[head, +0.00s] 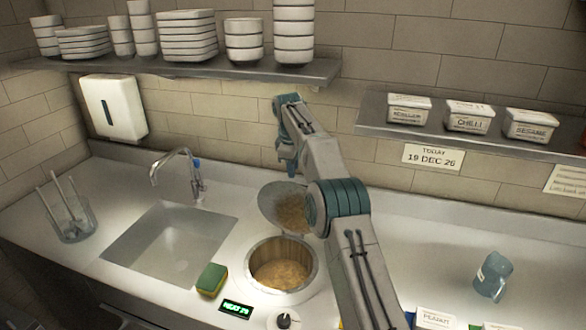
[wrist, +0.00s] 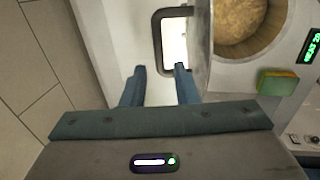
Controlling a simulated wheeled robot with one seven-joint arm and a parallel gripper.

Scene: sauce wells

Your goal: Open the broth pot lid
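The broth pot (head: 312,262) is set into the counter, with tan broth inside. Its round metal lid (head: 272,205) stands tilted up at the pot's back edge, so the pot is open. In the wrist view the lid (wrist: 201,45) appears nearly edge-on, with its dark loop handle (wrist: 158,40) on the side away from the broth. My gripper (wrist: 160,69) is open, its two blue fingers apart near the handle's lower end. I cannot tell whether the right finger touches the handle.
A green and yellow sponge (head: 211,280) and a lit timer (head: 236,309) are by the pot. The sink (head: 165,250) and faucet (head: 180,170) are left. Shelves with bowls (head: 295,30) and labelled tubs (head: 468,117) hang above.

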